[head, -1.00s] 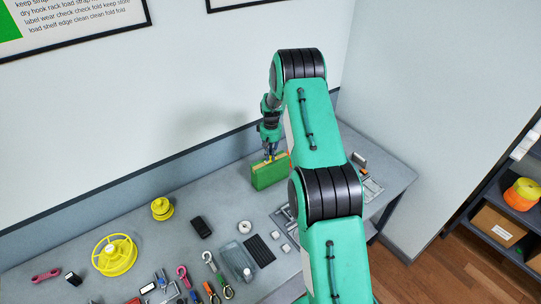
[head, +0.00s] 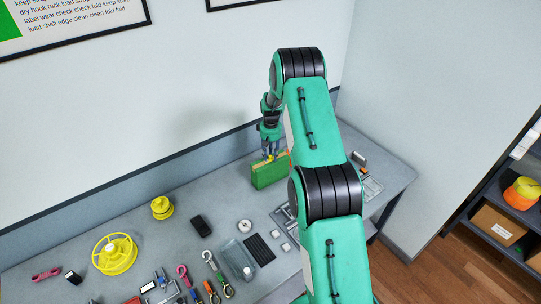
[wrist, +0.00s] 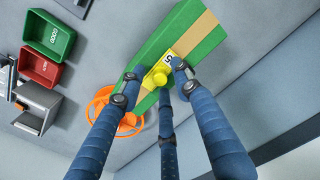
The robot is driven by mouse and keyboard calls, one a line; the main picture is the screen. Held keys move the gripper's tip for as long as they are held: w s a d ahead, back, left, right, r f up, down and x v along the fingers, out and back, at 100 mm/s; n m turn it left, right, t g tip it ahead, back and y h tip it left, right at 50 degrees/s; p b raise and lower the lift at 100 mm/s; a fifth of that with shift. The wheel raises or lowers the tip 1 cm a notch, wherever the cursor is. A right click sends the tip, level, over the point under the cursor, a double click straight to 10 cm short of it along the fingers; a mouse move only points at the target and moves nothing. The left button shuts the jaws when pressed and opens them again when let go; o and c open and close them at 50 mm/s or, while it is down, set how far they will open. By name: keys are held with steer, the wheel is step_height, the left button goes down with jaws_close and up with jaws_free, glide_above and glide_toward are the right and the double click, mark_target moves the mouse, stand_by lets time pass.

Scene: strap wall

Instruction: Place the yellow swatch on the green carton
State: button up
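The green carton (head: 270,177) stands on the bench near the wall, with a tan stripe along its top. In the wrist view the green carton (wrist: 207,46) lies below my fingers. The yellow swatch (wrist: 172,66), a small plate with a round knob and a "5" label, appears to lie on the carton's top. In the head view the yellow swatch (head: 270,158) is only a small patch under the fingers. My gripper (wrist: 153,78) has three blue fingers spread around the swatch, apart from its knob. The gripper (head: 269,154) is just above the carton.
An orange ring-shaped item (wrist: 130,122), a green bin (wrist: 48,35) and a red bin (wrist: 40,66) are beside the carton in the wrist view. A yellow spool (head: 162,208), a black block (head: 201,226) and several tools lie left on the bench.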

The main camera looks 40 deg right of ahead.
mark_target(270, 156)
step_height(270, 156, up, 12)
steer(key=b, duration=0.2)
stand_by(0.4)
stand_by(0.5)
steer(key=s+a+r+t, duration=0.1)
steer(key=s+a+r, duration=0.4)
steer(key=a+r, duration=0.4)
steer(key=s+a+r+n+t, duration=0.1)
steer(key=s+a+r, duration=0.5)
steer(key=r, duration=0.4)
steer(key=s+a+r+t, duration=0.1)
steer(key=s+a+r, duration=0.4)
steer(key=a+r, duration=0.4)
steer(key=s+a+r+t, duration=0.1)
steer(key=s+a+r, duration=0.25)
steer(key=s, duration=0.35)
steer(key=s+a+r, duration=0.3)
steer(key=s+a, duration=0.1)
steer(key=s, duration=0.3)
steer(key=s+a+f, duration=0.1)
steer(key=s+a, duration=0.2)
steer(key=s, duration=0.5)
steer(key=s+a+f+t, duration=0.1)
steer(key=s+a, duration=0.2)
steer(key=s, duration=0.5)
steer(key=shift+n+t, duration=0.3)
steer(key=shift+n, duration=0.1)
